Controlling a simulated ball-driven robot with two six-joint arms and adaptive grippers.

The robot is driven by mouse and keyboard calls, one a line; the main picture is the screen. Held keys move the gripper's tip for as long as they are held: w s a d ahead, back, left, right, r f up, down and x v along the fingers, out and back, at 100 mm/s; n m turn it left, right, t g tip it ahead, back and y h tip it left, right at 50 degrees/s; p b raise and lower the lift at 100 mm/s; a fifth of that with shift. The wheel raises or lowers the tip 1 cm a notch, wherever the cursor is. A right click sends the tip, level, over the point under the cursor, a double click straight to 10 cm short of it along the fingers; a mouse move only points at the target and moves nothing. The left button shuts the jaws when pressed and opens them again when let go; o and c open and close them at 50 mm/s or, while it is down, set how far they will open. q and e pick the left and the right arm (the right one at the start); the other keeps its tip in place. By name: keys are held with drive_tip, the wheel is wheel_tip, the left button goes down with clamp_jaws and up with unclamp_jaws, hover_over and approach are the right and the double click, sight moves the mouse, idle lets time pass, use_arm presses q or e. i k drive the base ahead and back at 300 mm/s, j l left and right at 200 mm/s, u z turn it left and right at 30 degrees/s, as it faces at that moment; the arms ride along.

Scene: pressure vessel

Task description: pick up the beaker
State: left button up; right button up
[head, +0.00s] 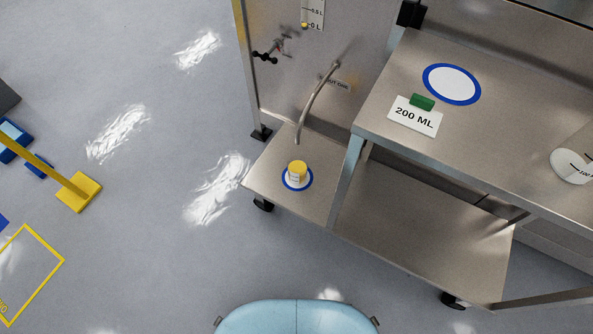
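A small beaker-like container (297,170) with yellow contents and pale markings stands upright on a white disc with a blue ring (289,185). The disc is on the low shelf of the steel cart, below the end of a curved metal spout (318,97). At the right edge, a larger clear vessel (573,165) with dark markings is partly cut off by the frame. I cannot tell for certain which one is the beaker. Neither of my grippers is in view.
The steel table (480,130) bears an empty blue-ringed white disc (452,84), a "200 ML" card (414,117) and a green block (422,102). A valve (272,48) is on the upright panel. The floor between is clear.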

sight(298, 165)
drive_tip(key=j+z, duration=0.1)
drive_tip(key=z, duration=0.3)
drive_tip(key=j+z, duration=0.15)
drive_tip(key=z, duration=0.25)
drive_tip(key=i+j+z, duration=0.1)
drive_tip(key=z, duration=0.3)
drive_tip(key=j+z, duration=0.2)
drive_tip(key=j, duration=0.25)
drive_tip(key=k+j+z, duration=0.1)
drive_tip(key=j+z, duration=0.15)
drive_tip(key=j, duration=0.2)
drive_tip(key=k+j+z, duration=0.2)
drive_tip(key=j, duration=0.25)
drive_tip(key=j+z, duration=0.2)
drive_tip(key=j, duration=1.55)
